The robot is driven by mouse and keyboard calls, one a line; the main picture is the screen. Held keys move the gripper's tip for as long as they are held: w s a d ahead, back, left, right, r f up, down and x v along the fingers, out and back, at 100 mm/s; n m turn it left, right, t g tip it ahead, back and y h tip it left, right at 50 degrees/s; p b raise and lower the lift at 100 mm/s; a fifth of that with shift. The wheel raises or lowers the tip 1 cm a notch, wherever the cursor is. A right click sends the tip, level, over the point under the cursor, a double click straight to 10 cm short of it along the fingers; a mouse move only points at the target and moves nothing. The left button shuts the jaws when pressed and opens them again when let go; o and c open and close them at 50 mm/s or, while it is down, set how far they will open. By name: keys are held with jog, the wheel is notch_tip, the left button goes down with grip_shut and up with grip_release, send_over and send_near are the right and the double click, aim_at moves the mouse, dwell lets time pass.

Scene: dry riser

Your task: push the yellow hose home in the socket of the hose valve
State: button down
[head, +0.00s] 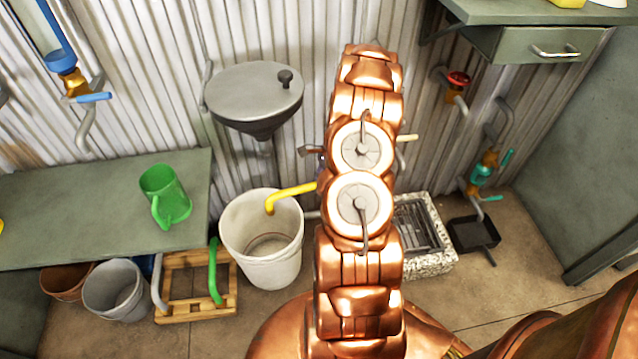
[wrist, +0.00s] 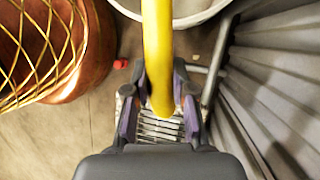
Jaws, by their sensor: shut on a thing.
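The yellow hose (head: 290,190) comes out from behind my arm on the left in the head view, and its bent end hangs down over the white bucket (head: 237,238). In the wrist view the hose (wrist: 157,45) runs from the top edge down between the fingers of my gripper (wrist: 161,88), which is shut on it. The gripper is hidden behind my arm in the head view. I cannot make out the socket of the hose valve; a pale handle-like piece (head: 407,138) shows just right of my arm, and what it belongs to is hidden.
A grey basin (head: 255,95) hangs on the corrugated wall above the bucket. A stone-rimmed drain with a grating (head: 432,270) lies right of my arm. Valves with red (head: 457,80) and teal (head: 483,172) parts are on the right wall; a blue-handled one (head: 78,86) is far left.

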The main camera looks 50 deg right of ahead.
jog(key=shift+f, duration=0.15)
jog(key=c, duration=0.9)
grip_release()
notch_tip(320, 180, up, 10)
dwell(0.5)
